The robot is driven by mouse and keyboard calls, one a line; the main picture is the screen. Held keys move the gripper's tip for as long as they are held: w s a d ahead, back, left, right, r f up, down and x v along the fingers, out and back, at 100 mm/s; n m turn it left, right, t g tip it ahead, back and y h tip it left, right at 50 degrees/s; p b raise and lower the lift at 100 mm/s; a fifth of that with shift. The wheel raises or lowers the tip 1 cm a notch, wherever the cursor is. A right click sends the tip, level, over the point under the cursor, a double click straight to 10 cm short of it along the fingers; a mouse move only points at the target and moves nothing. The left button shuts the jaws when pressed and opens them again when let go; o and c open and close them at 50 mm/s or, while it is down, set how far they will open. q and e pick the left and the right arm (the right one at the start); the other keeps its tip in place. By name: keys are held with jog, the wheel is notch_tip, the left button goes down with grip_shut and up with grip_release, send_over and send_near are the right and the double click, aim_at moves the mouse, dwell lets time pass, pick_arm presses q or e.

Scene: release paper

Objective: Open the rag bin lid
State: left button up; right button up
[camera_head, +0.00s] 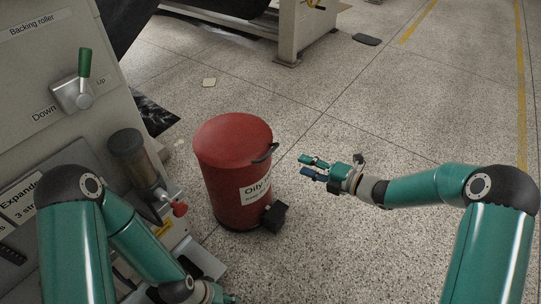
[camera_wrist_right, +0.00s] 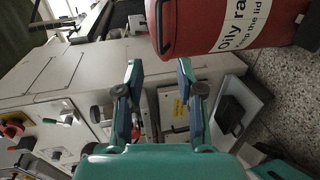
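The red rag bin (camera_head: 226,185) stands upright on the floor, with a white "Oily" label facing me. Its red lid (camera_head: 232,138) sits shut on top, and a black handle (camera_head: 266,153) curves at the lid's right edge. A black pedal block (camera_head: 275,216) is at its foot. My right gripper (camera_head: 305,166) is to the right of the bin, apart from the handle, fingers pointing left. In the right wrist view the gripper (camera_wrist_right: 159,72) is open and empty, with the bin (camera_wrist_right: 190,25) above it. My left gripper (camera_head: 218,295) is at the bottom edge, mostly cut off; its fingers are unclear.
A grey machine panel (camera_head: 45,75) with a green-handled lever (camera_head: 84,62) stands at the left, close to the bin. A red knob (camera_head: 180,209) sticks out near the bin's left side. The speckled floor (camera_head: 400,110) to the right is clear.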

aim_at(270, 151)
jog(key=b+x, duration=0.3)
jog(key=x, duration=1)
jog(key=shift+w+a+f, duration=0.1)
jog(key=shift+w+a, duration=0.05)
jog(key=shift+a, duration=0.05)
grip_shut()
jog(key=shift+d, duration=0.2)
jog(key=shift+a+r+p, duration=0.15)
jog(key=shift+r+p, duration=0.3)
jog(key=shift+p, duration=0.15)
